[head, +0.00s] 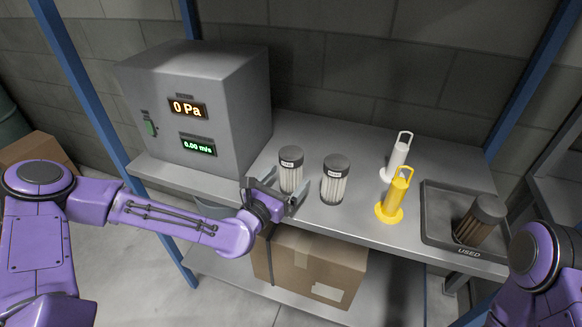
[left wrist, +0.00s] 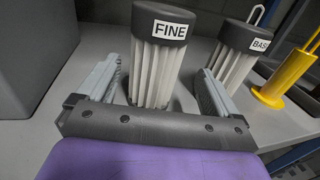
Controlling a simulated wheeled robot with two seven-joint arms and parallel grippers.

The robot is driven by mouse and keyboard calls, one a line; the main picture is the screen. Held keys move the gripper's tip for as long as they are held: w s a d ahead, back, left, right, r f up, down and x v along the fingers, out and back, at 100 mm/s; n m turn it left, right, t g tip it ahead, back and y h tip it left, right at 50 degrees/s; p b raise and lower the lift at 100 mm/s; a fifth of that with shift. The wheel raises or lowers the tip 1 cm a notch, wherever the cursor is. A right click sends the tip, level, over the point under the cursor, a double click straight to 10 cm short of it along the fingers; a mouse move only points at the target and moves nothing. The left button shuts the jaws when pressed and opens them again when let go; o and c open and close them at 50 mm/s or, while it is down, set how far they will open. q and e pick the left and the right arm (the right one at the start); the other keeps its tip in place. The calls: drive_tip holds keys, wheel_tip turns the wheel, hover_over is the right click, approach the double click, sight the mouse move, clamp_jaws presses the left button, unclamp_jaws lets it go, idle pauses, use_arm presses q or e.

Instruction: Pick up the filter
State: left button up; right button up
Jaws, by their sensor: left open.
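Two white pleated filters with dark caps stand upright on the grey shelf. The left one, labelled FINE (head: 291,170), also shows in the left wrist view (left wrist: 155,60). The other, labelled BASE (head: 334,180), stands to its right and shows in the left wrist view (left wrist: 240,52). A brown, dirty filter (head: 480,221) leans in the tray marked USED. My left gripper (head: 280,190) is open at the shelf's front edge, its fingers pointing at the FINE filter. In the left wrist view the FINE filter stands between the two fingers (left wrist: 158,85), with gaps at its sides.
A grey box with 0 Pa and 0.00 m/s displays (head: 190,160) stands left of the filters. A cardboard box (head: 318,265) sits below the shelf.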

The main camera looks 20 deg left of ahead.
use_arm(q)
drive_tip(key=x, duration=0.2)
drive_tip(key=p+x, duration=0.2)
drive_tip(key=x, duration=0.1)
drive_tip(key=shift+w+a+f, duration=0.25)
drive_tip(key=shift+w+f, duration=0.05)
drive_tip(key=shift+w, duration=0.15)
drive_tip(key=shift+s+r, duration=0.1)
drive_tip(key=shift+s, duration=0.1)
drive_tip(key=c, duration=1.2)
